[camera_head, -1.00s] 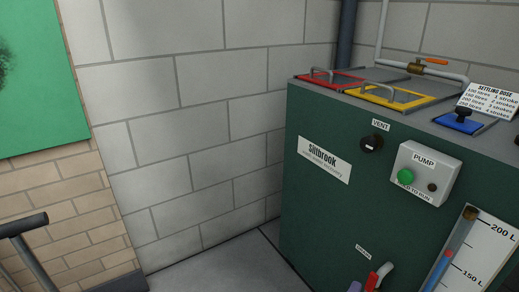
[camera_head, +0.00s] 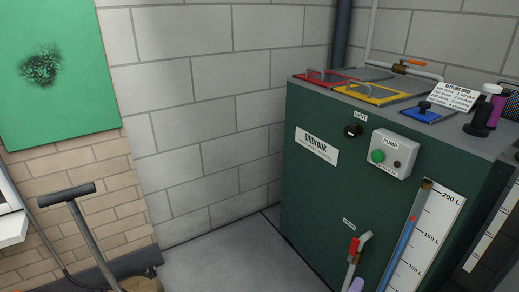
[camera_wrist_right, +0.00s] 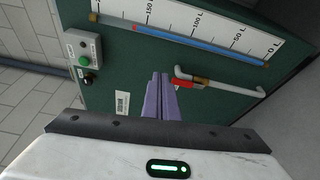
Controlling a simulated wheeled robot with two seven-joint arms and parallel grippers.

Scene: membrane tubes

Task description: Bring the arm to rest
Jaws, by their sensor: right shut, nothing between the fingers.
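My right gripper (camera_head: 357,285) shows only as a small purple tip at the bottom edge of the head view, just below the drain valve's red handle (camera_head: 353,247). In the right wrist view the two purple fingers of my right gripper (camera_wrist_right: 160,78) lie together with nothing between them. They point at the green tank front (camera_wrist_right: 125,55), beside the red handle (camera_wrist_right: 185,85) and the drain pipe (camera_wrist_right: 235,88). I cannot tell whether the fingertips touch the tank. My left gripper is not in view.
The green tank (camera_head: 315,195) has a pump box (camera_head: 391,154), a vent knob (camera_head: 353,131) and a level gauge (camera_head: 432,225). Small containers (camera_head: 484,115) stand on its top right. A T-handled pump (camera_head: 85,230) stands left. The floor (camera_head: 220,260) between is clear.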

